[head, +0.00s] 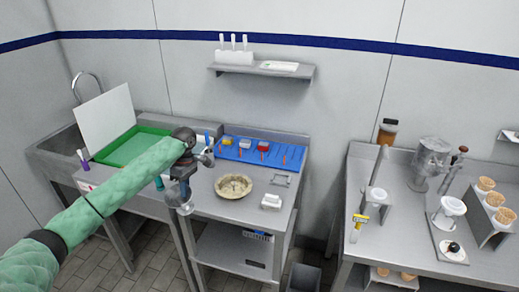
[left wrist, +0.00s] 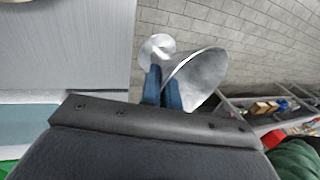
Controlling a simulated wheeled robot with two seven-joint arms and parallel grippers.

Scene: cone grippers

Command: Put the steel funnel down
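My left gripper (head: 181,183) reaches in from the left to the front edge of the middle steel table (head: 215,205). It is shut on the steel funnel (head: 179,199), a shiny silver cone hanging below the fingers. In the left wrist view the blue fingers (left wrist: 163,88) pinch the funnel (left wrist: 205,75), and its wide cone lies to the right of them. Floor tiles show behind it there, with the table edge to the left. The funnel looks clear of the table top. My right gripper is not in view.
The table top holds a round beige bowl (head: 233,186), a white block-like item (head: 271,202), a small grey frame (head: 282,180) and a blue tray (head: 262,152) with several coloured items. A green tray (head: 128,147) is at left. Bare steel lies between funnel and bowl.

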